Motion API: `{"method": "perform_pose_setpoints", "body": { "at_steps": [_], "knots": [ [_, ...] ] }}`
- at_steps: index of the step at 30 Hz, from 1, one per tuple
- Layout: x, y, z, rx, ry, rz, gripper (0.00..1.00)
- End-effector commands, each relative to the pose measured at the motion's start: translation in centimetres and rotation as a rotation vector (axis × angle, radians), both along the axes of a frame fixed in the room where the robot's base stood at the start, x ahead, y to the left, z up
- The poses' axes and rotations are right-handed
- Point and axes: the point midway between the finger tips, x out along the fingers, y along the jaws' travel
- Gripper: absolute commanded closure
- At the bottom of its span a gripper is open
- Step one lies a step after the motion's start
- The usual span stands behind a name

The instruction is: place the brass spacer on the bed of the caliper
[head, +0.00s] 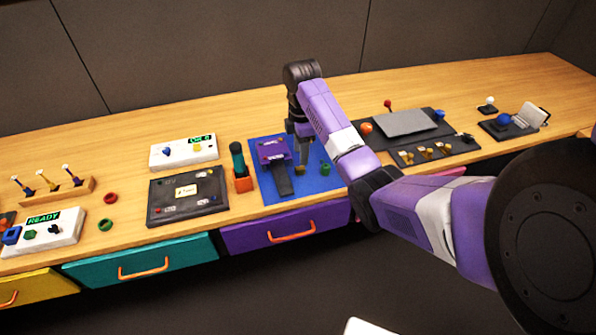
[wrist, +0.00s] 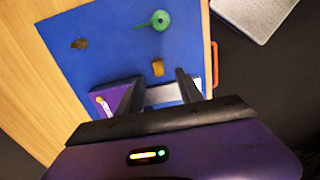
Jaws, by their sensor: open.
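The caliper (head: 272,150) is a purple block with a dark bar running toward the front edge, on a blue mat (head: 262,196). Its purple part shows at the lower left in the wrist view (wrist: 108,97), with a pale metal strip between my fingers. A small brass piece (wrist: 157,67), apparently the brass spacer, lies on the mat just ahead of my fingertips; it also shows in the head view (head: 300,169). My gripper (head: 303,158) is open and empty, above the mat right of the caliper. Its two dark fingers (wrist: 160,78) show in the wrist view.
A green ring-shaped piece (wrist: 158,20) and a small brown piece (wrist: 79,43) lie on the mat. An orange holder (head: 243,183) with a dark green handle stands left of the mat. A dark panel (head: 437,147) with a grey plate lies to the right.

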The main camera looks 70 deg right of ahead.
Motion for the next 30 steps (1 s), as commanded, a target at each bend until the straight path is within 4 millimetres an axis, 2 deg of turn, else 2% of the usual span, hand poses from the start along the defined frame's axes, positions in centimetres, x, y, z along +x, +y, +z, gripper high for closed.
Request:
{"method": "perform_pose_setpoints", "body": {
  "at_steps": [8,15,18,25,26,30],
  "knots": [
    [0.1,0.0,-2.9,0.001,0.001,-0.002,0.56],
    [0.3,0.0,-6.2,0.000,0.000,-0.003,0.56],
    [0.3,0.0,-6.9,-0.001,-0.001,-0.004,0.56],
    [0.4,0.0,-7.0,-0.002,-0.003,-0.004,0.56],
    [0.4,0.0,-7.0,-0.002,-0.003,-0.004,0.60],
    [0.4,0.0,-7.0,-0.002,-0.003,-0.004,0.88]
  ]
}}
